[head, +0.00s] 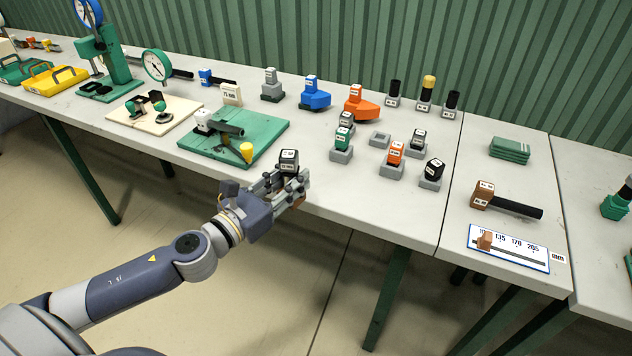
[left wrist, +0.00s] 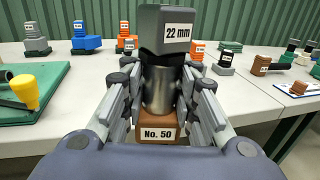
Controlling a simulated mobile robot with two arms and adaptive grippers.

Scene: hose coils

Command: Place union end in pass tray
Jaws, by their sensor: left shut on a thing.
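My left gripper (head: 280,187) is shut around a metal cylinder (left wrist: 160,90), held above the floor in front of the table's front edge. A brown block (left wrist: 158,130) labelled "No. 50" is at the cylinder's lower end. A dark grey block (left wrist: 165,28) labelled "22 mm" is at its upper end; this block also shows in the head view (head: 289,160). The held stack looks upright and seems to be the union end, but no label says so. A yellow tray (head: 50,85) and a green tray (head: 20,70) stand at the far left; I cannot read which is the pass tray.
A green board (head: 265,133) with a clamp and yellow knob lies left of the gripper. Several labelled blocks on grey stands, one stand (head: 380,139) empty, are to the right. A dial gauge stand (head: 110,65) is near the trays. A brown-ended hose (head: 515,208) lies farther right.

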